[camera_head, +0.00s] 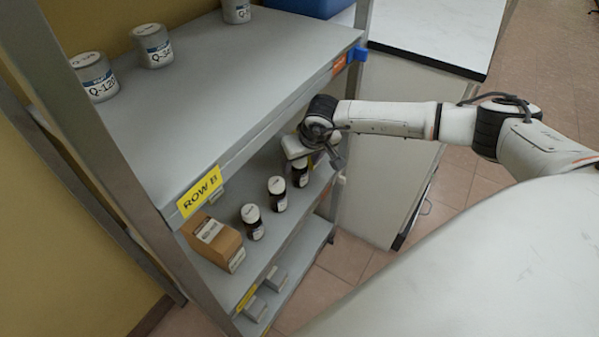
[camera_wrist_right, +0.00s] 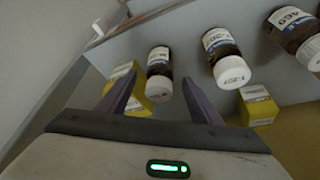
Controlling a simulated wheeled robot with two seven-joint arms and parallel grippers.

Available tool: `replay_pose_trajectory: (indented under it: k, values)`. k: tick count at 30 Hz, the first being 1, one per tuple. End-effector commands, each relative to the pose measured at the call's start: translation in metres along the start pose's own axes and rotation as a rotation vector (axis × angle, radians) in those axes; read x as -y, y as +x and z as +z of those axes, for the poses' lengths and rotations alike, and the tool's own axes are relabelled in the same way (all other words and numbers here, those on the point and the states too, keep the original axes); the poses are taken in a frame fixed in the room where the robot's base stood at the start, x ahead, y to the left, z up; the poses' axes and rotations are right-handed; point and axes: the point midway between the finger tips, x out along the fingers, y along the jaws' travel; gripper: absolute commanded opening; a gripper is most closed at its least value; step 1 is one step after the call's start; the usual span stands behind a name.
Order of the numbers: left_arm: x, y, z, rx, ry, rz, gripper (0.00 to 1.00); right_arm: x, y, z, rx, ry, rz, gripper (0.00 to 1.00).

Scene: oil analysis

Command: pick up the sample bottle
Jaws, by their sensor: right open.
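Small dark sample bottles with white caps stand in a row on the middle shelf: a near one (camera_head: 252,222), a middle one (camera_head: 277,194) and a far one (camera_head: 300,175). My right gripper (camera_head: 316,160) is at the shelf's far end, by the far bottle and partly covering it. In the right wrist view, a bottle (camera_wrist_right: 159,66) with a white label lies between the lines of the two open fingers (camera_wrist_right: 160,88), its cap toward me. I cannot tell whether the fingers touch it. Another bottle (camera_wrist_right: 222,55) stands right of the fingers. My left gripper is not in view.
A cardboard box (camera_head: 215,243) sits at the near end of the middle shelf. The upper shelf (camera_head: 225,85) hangs over the bottles and carries grey cans (camera_head: 153,46). A white cabinet (camera_head: 390,150) stands beyond the rack.

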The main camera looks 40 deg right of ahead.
Motion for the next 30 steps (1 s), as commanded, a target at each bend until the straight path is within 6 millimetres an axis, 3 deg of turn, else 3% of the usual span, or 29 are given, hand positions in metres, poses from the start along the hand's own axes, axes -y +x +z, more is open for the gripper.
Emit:
replay_pose_trajectory:
  k: [1, 5, 14, 22, 30]
  values:
    - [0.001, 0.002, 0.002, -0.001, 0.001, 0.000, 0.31, 0.001, 0.011, 0.001, 0.001, 0.000, 0.000, 0.59]
    - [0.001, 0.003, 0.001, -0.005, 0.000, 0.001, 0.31, 0.001, 0.025, 0.001, 0.000, 0.001, 0.000, 0.59]
    - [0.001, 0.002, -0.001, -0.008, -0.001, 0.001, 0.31, 0.000, 0.028, 0.000, -0.001, -0.001, 0.000, 0.59]
    - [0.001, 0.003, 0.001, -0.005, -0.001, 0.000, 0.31, 0.000, 0.028, 0.000, -0.001, 0.000, 0.000, 0.13]
    - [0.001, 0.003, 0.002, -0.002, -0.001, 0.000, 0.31, 0.000, 0.027, -0.001, -0.003, 0.000, -0.001, 0.12]
